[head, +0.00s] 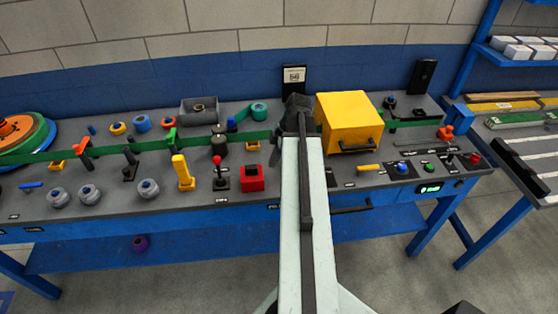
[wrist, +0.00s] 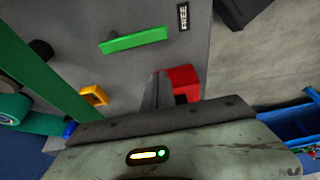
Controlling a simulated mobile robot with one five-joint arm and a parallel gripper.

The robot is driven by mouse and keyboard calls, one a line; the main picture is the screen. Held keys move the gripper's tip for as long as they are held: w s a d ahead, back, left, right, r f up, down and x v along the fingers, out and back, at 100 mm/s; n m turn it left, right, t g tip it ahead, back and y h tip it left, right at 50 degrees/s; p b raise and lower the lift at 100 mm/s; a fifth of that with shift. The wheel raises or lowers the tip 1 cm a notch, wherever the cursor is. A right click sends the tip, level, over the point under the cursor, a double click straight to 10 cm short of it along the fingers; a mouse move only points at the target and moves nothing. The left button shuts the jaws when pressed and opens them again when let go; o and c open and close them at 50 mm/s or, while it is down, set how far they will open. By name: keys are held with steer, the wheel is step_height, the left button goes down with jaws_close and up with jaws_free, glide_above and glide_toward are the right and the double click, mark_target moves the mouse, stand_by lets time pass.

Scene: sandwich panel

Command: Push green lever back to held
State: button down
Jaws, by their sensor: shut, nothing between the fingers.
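A green bar-shaped lever (wrist: 133,40) lies over the grey panel in the upper part of the wrist view. A small FREE label (wrist: 183,17) is beyond its right end. My gripper (wrist: 157,78) is shut and empty, below the green lever in the picture and apart from it. It is close beside a red block (wrist: 183,80); I cannot tell whether they touch. In the head view my arm hides this green lever, and my gripper (head: 298,103) is seen from behind. Another upright green-topped lever (head: 170,136) stands farther left.
A green belt (wrist: 45,75) and a yellow clip (wrist: 94,94) are left of the gripper. The red block (head: 252,178) and a red-knobbed lever (head: 219,172) stand left of my arm. A yellow box (head: 346,120) stands close on its right. Bare panel surrounds the green lever.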

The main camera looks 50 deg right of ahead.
steer(key=b+x, duration=0.1)
steer(key=x, duration=0.2)
steer(key=shift+d+f+b, duration=0.1)
steer(key=shift+f+b, duration=0.1)
steer(key=shift+b, duration=0.1)
steer(key=shift+s+d+r+p, duration=0.25)
steer(key=shift+s+d, duration=0.4)
steer(key=shift+d, duration=0.1)
steer(key=shift+s+d+r+p, duration=0.2)
steer(key=shift+s+d, duration=0.45)
steer(key=shift+d, duration=0.15)
steer(key=shift+w+n, duration=0.1)
steer(key=shift+n, duration=0.2)
